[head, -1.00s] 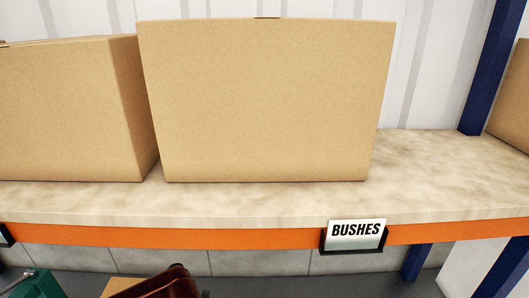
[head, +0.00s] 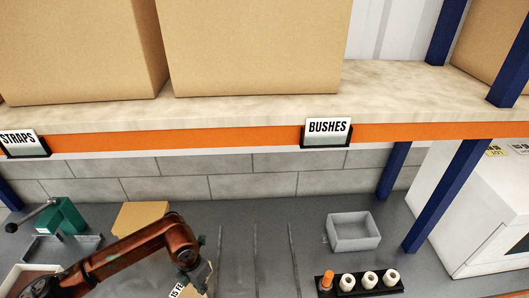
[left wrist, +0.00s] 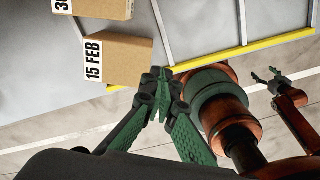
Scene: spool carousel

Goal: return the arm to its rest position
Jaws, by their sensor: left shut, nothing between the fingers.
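My left arm, reddish brown, comes in from the lower left of the head view. Its left gripper (head: 196,268) is small and partly dark there. In the left wrist view the left gripper (left wrist: 158,82) has green-padded fingers that meet at their tips, with nothing between them. A cardboard box labelled 15 FEB (left wrist: 120,62) lies just beyond the fingertips in that view, apart from them as far as I can tell. My right gripper (left wrist: 266,78) shows small at the right of the left wrist view, with its fingers spread and empty.
A shelf with an orange beam (head: 230,143) and large cartons (head: 250,50) spans above the bench. On the grey bench are a green clamp-like device (head: 65,218), a cardboard box (head: 140,215), a grey bin (head: 353,232) and a black rack of spools (head: 358,285). A white machine (head: 480,200) stands right.

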